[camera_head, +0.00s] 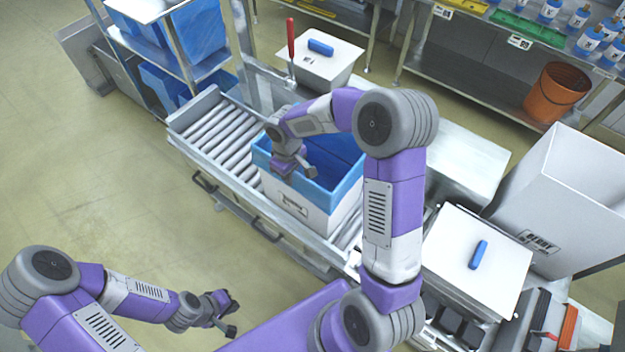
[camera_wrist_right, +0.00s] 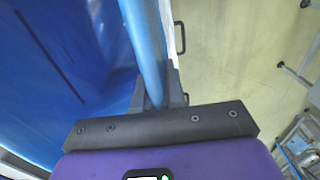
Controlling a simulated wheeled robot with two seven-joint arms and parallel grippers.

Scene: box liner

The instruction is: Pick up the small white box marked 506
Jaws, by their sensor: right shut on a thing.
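A white box (camera_head: 325,217) stands upright on the roller conveyor, with a blue liner (camera_head: 262,150) inside and folded over its rim. A label is on its front wall, but I cannot read a number there. My right gripper (camera_head: 298,166) points down at the box's near left rim. In the right wrist view, my right gripper (camera_wrist_right: 157,97) is shut on the lined rim (camera_wrist_right: 140,40), the blue interior to the left and the floor to the right. My left gripper (camera_head: 233,320) is open and empty above the floor, away from the box.
The roller conveyor (camera_head: 212,140) has bare rollers left of the box. A large white bin (camera_head: 570,180) and a white lidded bin (camera_head: 465,275) with a blue handle stand right. Another lidded bin (camera_head: 325,65) stands behind. Shelving with blue bins (camera_head: 200,35) is at back left.

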